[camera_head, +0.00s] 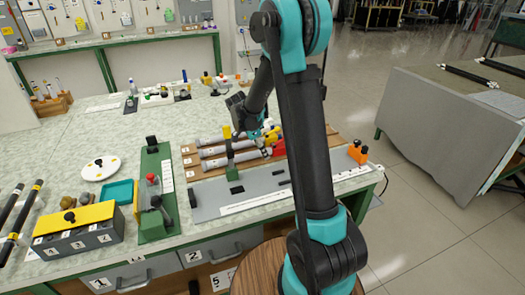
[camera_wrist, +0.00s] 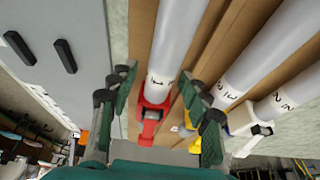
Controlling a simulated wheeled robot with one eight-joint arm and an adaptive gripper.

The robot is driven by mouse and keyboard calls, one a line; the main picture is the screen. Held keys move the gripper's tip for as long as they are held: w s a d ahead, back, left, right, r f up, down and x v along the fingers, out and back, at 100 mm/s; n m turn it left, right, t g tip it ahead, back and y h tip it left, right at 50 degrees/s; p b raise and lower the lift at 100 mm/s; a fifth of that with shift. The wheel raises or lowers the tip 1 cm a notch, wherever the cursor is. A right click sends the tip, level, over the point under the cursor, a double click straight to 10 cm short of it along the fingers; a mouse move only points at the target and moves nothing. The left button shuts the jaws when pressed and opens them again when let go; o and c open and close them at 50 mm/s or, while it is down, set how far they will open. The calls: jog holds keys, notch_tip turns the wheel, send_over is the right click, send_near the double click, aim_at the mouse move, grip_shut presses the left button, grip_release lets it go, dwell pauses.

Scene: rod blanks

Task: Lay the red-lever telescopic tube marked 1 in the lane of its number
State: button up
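The red-lever tube (camera_wrist: 172,45) is a pale grey tube with a dark mark near its red lever end (camera_wrist: 152,112); the mark is hard to read. It lies on the brown wooden board, and its red lever (camera_head: 278,147) shows in the head view. My gripper (camera_wrist: 158,100) is open, with one green-padded finger on each side of the tube near the lever. In the head view my gripper (camera_head: 268,138) is low over the tubes' right ends. Two more grey tubes (camera_wrist: 245,60) lie alongside, with yellow and white levers. Small number labels (camera_head: 188,161) line the board's left edge.
A grey plate (camera_head: 205,205) with a white ruler strip and a green post lies in front of the board. A green fixture with a red knob (camera_head: 151,178) and a yellow-topped box (camera_head: 80,218) stand to the left. A grey-covered table (camera_head: 440,125) is at the right.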

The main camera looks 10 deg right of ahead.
jog(key=v, duration=1.2)
dwell(0.3)
